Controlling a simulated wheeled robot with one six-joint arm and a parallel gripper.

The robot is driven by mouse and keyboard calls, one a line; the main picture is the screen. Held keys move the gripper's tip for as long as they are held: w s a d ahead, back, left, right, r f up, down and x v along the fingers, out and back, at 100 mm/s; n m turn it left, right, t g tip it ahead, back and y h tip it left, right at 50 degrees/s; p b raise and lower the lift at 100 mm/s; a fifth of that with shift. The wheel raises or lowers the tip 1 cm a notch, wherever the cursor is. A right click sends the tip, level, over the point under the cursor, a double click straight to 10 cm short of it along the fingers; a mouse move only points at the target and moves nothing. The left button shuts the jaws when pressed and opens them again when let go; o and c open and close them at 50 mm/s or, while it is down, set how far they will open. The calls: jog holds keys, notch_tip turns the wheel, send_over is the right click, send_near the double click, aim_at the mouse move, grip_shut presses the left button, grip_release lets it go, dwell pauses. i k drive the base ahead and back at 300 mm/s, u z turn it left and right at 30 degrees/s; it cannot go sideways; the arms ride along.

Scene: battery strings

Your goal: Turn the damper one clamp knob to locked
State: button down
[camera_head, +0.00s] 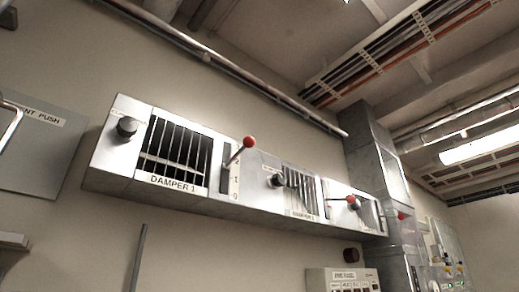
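The damper one panel is a pale metal box high on the wall, with the label "DAMPER 1" (172,184) under a dark grille (177,150). Its clamp knob (126,127) is round and black, on the panel's left part. Which way the knob is turned cannot be told. To the right of the grille is a lever with a red ball (249,142), near the upper part of a 2-1-0 scale (235,178). My gripper is not in view.
Two similar damper units stand to the right in the same row, with their own knobs (277,180) and red-tipped levers (350,199). A grey door panel (45,140) is at the left. A pipe (235,72) runs above. The space before damper one looks clear.

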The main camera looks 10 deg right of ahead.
aim_at(128, 127)
jog(key=k, duration=1.1)
jog(key=u, duration=0.55)
jog(key=i, duration=1.5)
jog(key=z, duration=0.6)
